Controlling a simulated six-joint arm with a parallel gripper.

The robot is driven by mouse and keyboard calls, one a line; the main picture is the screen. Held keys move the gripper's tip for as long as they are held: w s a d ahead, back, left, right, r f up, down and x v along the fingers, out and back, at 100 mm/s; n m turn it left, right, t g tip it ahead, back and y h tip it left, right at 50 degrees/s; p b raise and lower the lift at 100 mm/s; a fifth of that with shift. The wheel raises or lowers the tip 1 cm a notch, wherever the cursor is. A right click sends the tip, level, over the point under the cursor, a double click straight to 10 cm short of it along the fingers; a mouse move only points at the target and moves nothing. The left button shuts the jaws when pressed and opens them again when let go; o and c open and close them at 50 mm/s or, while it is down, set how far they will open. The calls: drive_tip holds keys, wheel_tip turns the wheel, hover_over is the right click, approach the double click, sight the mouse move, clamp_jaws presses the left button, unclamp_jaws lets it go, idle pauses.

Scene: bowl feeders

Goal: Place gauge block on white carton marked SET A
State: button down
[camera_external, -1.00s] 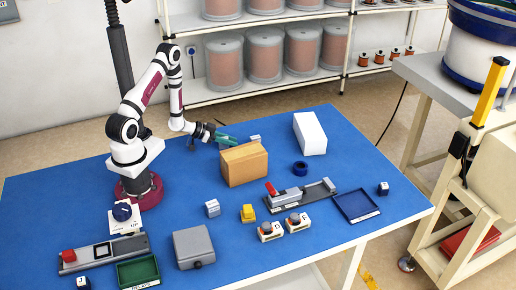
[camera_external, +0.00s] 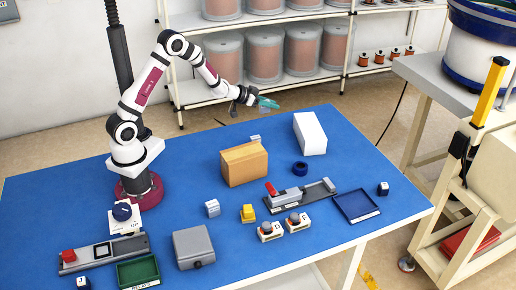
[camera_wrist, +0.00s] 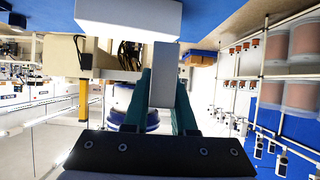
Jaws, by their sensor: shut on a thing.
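My gripper (camera_external: 266,103) is raised above the back of the blue table, to the left of and higher than the white carton (camera_external: 310,134). In the wrist view its green fingers (camera_wrist: 161,105) are shut on a grey gauge block (camera_wrist: 162,76), which stands out between them. The block is too small to make out in the external view. The white carton stands at the back right of the table, and a white box shape (camera_wrist: 128,18) shows at the top of the wrist view. No SET A marking is readable. The held block is clear of the table.
A blue ring (camera_external: 300,168) lies in front of the carton. A toggle clamp fixture (camera_external: 300,192) and blue tray (camera_external: 357,206) lie nearer the front.

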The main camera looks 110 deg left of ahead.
drive_tip(key=w+d+r, duration=0.2)
drive_tip(key=w+d, duration=0.2)
drive_tip(key=w, duration=0.6)
drive_tip(key=w+d+r, duration=0.3)
drive_tip(key=w+d, duration=0.1)
drive_tip(key=w, duration=0.6)
hover_over(313, 130)
wheel_tip(313, 130, down, 7)
drive_tip(key=shift+f, duration=2.1)
drive_tip(key=c, duration=0.7)
unclamp_jaws()
drive_tip(key=shift+f, duration=0.15)
